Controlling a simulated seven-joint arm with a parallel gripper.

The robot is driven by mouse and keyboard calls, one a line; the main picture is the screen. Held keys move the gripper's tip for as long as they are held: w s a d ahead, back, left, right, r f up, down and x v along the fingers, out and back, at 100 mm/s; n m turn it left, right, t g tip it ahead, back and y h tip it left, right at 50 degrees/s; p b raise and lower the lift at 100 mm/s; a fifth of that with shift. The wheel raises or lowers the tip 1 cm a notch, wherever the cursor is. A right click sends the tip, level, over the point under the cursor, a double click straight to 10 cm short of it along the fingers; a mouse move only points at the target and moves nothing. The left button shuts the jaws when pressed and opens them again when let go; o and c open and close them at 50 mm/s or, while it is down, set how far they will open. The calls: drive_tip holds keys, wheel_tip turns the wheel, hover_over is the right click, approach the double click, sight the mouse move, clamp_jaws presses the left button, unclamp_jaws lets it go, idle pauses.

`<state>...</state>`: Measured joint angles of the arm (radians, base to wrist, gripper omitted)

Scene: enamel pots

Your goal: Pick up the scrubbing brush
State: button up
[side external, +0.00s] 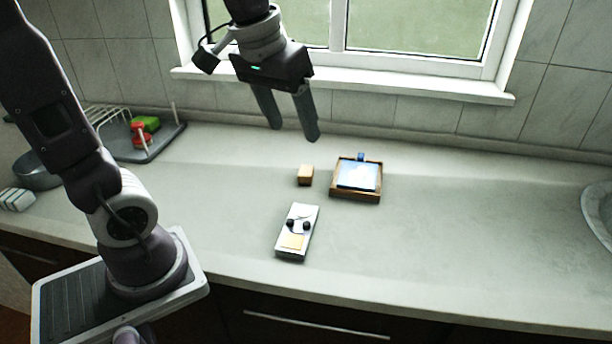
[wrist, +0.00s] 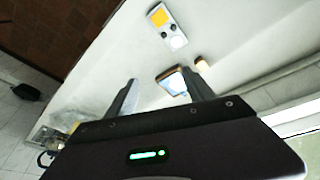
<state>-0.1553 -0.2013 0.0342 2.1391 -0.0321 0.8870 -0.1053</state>
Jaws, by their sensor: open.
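My gripper (side external: 294,132) is open and empty, its two fingers pointing down well above the back of the counter. In the wrist view my gripper (wrist: 160,77) shows its fingers spread apart. No bristles can be made out, so I cannot tell for sure which thing is the scrubbing brush. A small tan-brown block (side external: 305,175) lies on the counter below and slightly right of my gripper; it also shows in the wrist view (wrist: 201,63), beyond the right finger. It stands apart from the things around it.
A wooden tray (side external: 341,194) with a blue-white inside sits just right of the block. A white panel (side external: 312,222) with dark knobs and a yellow patch lies in front. A dish rack (side external: 160,147) with red and green things stands left. The right counter is clear up to a basin (side external: 600,215).

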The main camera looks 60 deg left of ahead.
drive_tip(key=w+a+f+n+g, duration=0.2)
drive_tip(key=w+a+f+n, duration=0.1)
drive_tip(key=w+a+f, duration=0.6)
drive_tip(key=n+g, duration=0.2)
drive_tip(key=n, duration=0.1)
hover_over(306, 170)
drive_tip(key=f, duration=1.1)
drive_tip(key=shift+w+d+f, duration=0.25)
drive_tip(key=shift+d+f, duration=0.05)
drive_tip(key=f, duration=0.7)
drive_tip(key=shift+s+a, duration=0.25)
drive_tip(key=shift+a, duration=0.05)
clamp_jaws()
